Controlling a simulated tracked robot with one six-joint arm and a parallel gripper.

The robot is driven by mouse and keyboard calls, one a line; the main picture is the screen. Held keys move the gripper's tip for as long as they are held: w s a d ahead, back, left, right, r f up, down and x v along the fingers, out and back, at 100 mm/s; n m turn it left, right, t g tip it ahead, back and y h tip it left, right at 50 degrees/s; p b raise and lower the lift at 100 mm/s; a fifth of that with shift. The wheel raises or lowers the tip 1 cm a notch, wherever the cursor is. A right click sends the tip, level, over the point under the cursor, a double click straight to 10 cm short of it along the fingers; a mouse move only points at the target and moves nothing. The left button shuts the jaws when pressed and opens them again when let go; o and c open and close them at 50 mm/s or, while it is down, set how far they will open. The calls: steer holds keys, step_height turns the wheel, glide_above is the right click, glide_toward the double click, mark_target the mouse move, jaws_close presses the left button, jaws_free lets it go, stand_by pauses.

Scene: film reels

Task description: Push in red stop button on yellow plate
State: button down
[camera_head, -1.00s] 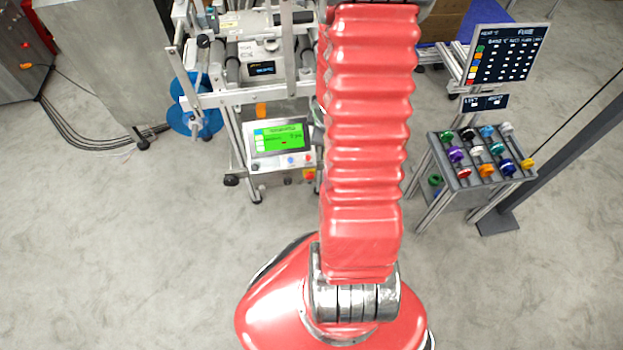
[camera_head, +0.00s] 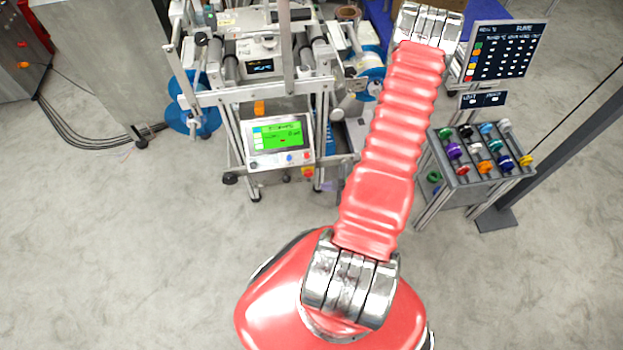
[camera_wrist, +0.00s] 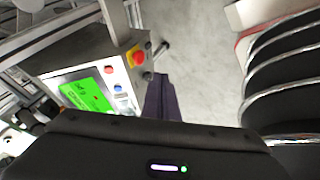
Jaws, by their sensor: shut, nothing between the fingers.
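The red stop button (camera_wrist: 139,57) sits on a yellow plate (camera_wrist: 130,51) at the corner of the control panel in the wrist view. In the head view, the button (camera_head: 308,173) and plate show small at the panel's lower right. My gripper (camera_wrist: 160,78) shows as a dark narrow shape in the wrist view, shut and empty. In that picture its tip lies below and right of the button, with a gap between. In the head view my gripper cannot be made out.
The panel has a green screen (camera_wrist: 85,93), a smaller red button (camera_wrist: 109,69) and a blue button (camera_wrist: 118,89). A machine frame (camera_head: 265,95) stands behind it. A rack of coloured reels (camera_head: 480,160) stands right. The floor in front is clear.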

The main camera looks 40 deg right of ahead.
mark_target(308, 173)
steer(key=shift+f, duration=0.1)
stand_by(0.3)
steer(key=w+d+f, duration=0.1)
steer(key=w+f, duration=0.6)
steer(key=w, duration=0.2)
steer(key=shift+w+d+f, duration=0.15)
steer(key=shift+d+f, duration=0.25)
stand_by(0.3)
